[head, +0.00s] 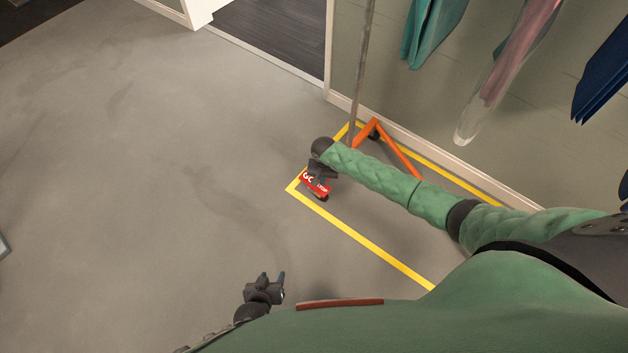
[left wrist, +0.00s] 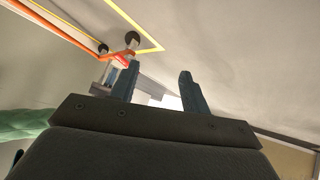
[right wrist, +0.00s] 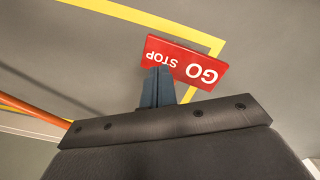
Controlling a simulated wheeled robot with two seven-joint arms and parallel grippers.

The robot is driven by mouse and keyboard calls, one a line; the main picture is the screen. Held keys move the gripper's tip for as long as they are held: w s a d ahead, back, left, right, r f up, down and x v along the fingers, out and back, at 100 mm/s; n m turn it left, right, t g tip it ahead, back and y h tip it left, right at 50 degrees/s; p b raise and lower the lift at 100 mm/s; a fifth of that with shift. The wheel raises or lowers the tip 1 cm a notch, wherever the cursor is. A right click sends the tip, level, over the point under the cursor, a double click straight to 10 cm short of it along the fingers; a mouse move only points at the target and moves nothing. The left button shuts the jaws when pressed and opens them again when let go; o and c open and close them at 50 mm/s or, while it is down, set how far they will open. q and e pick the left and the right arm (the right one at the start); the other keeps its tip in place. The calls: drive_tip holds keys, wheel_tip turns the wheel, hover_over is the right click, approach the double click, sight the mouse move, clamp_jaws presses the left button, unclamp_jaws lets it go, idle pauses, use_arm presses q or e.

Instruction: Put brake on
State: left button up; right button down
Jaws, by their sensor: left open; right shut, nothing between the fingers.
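The brake is a red pedal (head: 314,184) with white GO and STOP lettering, low at the near end of the rail's orange base (head: 400,150). A dark caster wheel (head: 322,198) shows beside it. My right gripper (head: 318,174) is shut and empty right at the pedal. In the right wrist view its closed fingertips (right wrist: 160,72) overlap the STOP end of the red pedal (right wrist: 186,62); whether they touch cannot be told. My left gripper (head: 268,278) is open and empty, well apart from the pedal. In the left wrist view the pedal (left wrist: 122,61) is partly hidden behind a finger.
Yellow floor tape (head: 365,240) marks a zone around the rail. The rail's metal post (head: 361,60) rises beyond my right gripper. Garments (head: 432,30) hang at the upper right, near a wall. The grey floor (head: 130,170) on the left is clear.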

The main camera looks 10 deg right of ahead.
drive_tip(key=shift+r+p, duration=0.8)
drive_tip(key=shift+r, duration=0.05)
use_arm(q)
drive_tip(key=s+r+p, duration=0.1)
drive_tip(key=s+r+g+p, duration=0.1)
drive_tip(key=shift+s+a+p, duration=0.1)
drive_tip(key=shift+s+p, duration=0.15)
drive_tip(key=shift+p, duration=0.05)
use_arm(e)
wheel_tip(320, 180, up, 2)
